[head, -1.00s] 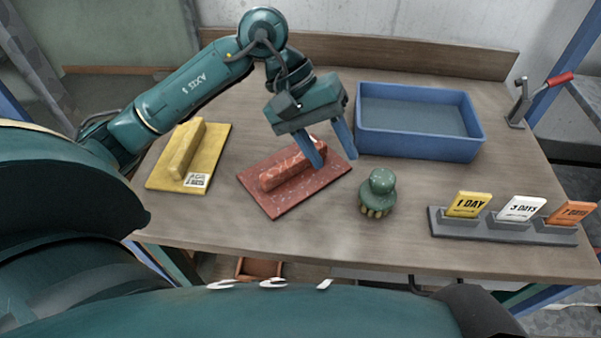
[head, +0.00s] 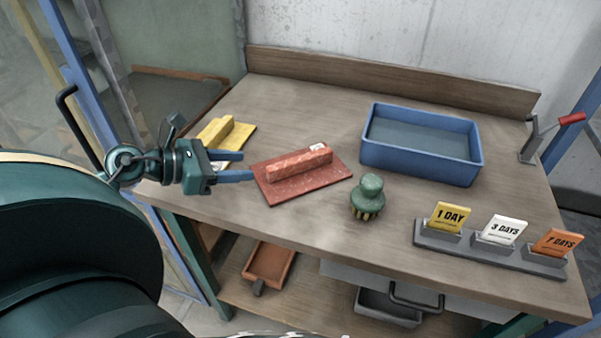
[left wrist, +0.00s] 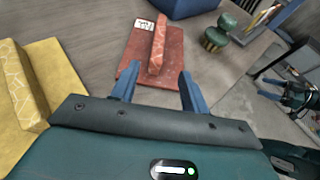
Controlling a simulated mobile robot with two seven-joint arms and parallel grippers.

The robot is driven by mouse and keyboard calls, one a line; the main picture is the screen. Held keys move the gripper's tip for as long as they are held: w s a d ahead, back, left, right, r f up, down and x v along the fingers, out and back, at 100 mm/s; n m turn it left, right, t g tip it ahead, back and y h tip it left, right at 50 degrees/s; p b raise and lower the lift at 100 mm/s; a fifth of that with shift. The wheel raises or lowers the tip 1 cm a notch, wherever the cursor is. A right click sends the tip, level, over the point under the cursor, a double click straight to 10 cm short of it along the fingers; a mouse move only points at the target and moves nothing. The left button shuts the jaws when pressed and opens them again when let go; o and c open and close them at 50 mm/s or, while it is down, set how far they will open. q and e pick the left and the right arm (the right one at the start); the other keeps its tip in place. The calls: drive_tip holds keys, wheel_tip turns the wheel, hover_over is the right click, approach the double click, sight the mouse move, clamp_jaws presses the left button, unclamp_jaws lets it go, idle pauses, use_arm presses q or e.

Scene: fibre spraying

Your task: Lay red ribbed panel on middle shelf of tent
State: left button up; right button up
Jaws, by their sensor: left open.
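The red panel (head: 274,190) lies flat on the wooden table, with one raised red rib along it and a small white label at the rib's far end. It also shows in the left wrist view (left wrist: 172,66), beyond my fingers. My left gripper (head: 248,166) is open and empty, level with the panel's left edge and pointing right towards it. Its two blue fingers show apart in the left wrist view (left wrist: 157,88), with nothing between them. Whether a fingertip touches the panel is unclear. No tent or middle shelf can be made out.
A yellow panel (head: 240,142) lies behind my left gripper, partly hidden. A blue tray (head: 420,165), a green brush (head: 369,196) and a grey card stand (head: 480,252) occupy the table's middle and right. An orange-brown tray (head: 270,264) sits on the shelf below.

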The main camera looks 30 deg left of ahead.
sight(288, 162)
use_arm(q)
drive_tip(key=p+x, duration=0.1)
drive_tip(key=x, duration=0.6)
drive_tip(key=shift+w+d+f, duration=0.1)
drive_tip(key=shift+w+d, duration=0.05)
drive_tip(key=shift+w, duration=0.2)
drive_tip(key=p+x, duration=0.1)
drive_tip(key=x, duration=0.3)
drive_tip(key=shift+w, duration=0.1)
drive_tip(key=shift+w+d+f, duration=0.1)
drive_tip(key=shift+w+f, duration=0.05)
drive_tip(key=shift+w, duration=0.25)
drive_tip(key=shift+c, duration=0.5)
clamp_jaws()
